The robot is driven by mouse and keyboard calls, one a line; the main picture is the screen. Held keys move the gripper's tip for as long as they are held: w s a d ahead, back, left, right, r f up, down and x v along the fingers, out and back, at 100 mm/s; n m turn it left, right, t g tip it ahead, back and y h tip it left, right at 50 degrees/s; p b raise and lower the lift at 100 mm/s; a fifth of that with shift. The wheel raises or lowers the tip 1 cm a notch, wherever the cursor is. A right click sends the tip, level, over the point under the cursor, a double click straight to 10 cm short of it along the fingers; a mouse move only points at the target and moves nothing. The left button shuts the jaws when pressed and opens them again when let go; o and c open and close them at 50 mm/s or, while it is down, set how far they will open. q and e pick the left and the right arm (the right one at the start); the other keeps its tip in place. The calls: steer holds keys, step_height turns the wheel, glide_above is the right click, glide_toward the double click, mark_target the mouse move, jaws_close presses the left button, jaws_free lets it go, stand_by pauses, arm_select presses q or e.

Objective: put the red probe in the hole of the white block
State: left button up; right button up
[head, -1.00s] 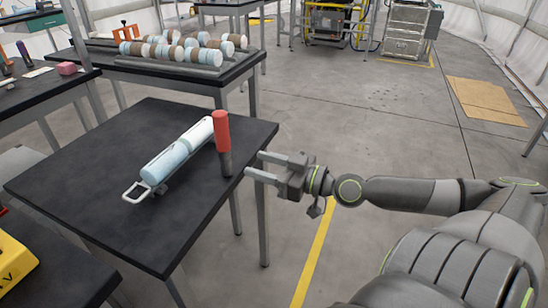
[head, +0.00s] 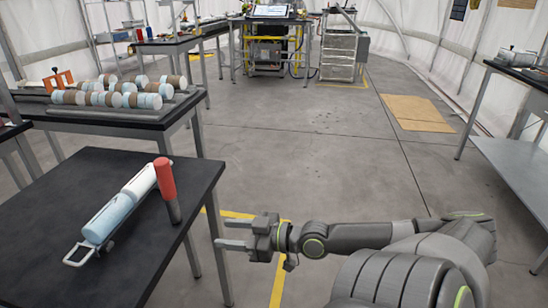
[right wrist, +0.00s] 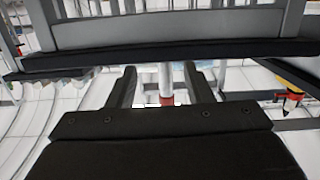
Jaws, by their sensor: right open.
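The red probe (head: 165,178) stands upright near the right edge of the dark table in the head view, its dark lower part downward. My right gripper (head: 222,232) is open and empty, off the table's right edge, to the right of the probe and apart from it. In the right wrist view the two fingers (right wrist: 161,88) are spread, and a narrow red and pale thing shows between them; I cannot tell if it is the probe. No white block with a hole can be made out for certain. My left gripper is out of view.
A white and light blue cylinder assembly (head: 118,207) with a metal handle lies left of the probe on the near table (head: 60,202). A table behind it holds rows of banded cylinders (head: 110,95). Another table (head: 520,125) stands at the right. The central floor is clear.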

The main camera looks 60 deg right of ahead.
steer(key=s+a+f+m+g+h, duration=0.1)
steer(key=s+f+g, duration=0.2)
steer(key=f, duration=0.7)
steer(key=s+a+f+m+g+h, duration=0.2)
steer(key=s+f+g, duration=0.2)
steer(key=f, duration=0.7)
steer(key=s+a+f+m+g+h, duration=0.1)
steer(key=s+a+f+g+h, duration=0.1)
steer(key=s+f, duration=0.5)
step_height(320, 180, down, 4)
steer(key=shift+s+f+m+g, duration=0.1)
steer(key=shift+s+m+g, duration=0.25)
steer(key=shift+g, duration=0.35)
steer(key=shift+o, duration=0.9)
steer(key=s+a+f+m+g+h, duration=0.1)
steer(key=s+a+f+g, duration=0.2)
steer(key=s+a+f, duration=0.1)
steer(key=s+a, duration=0.1)
steer(key=s, duration=0.1)
steer(key=shift+s+a+f+g, duration=0.3)
steer(key=shift+s+f+g, duration=0.1)
steer(key=shift+s, duration=0.15)
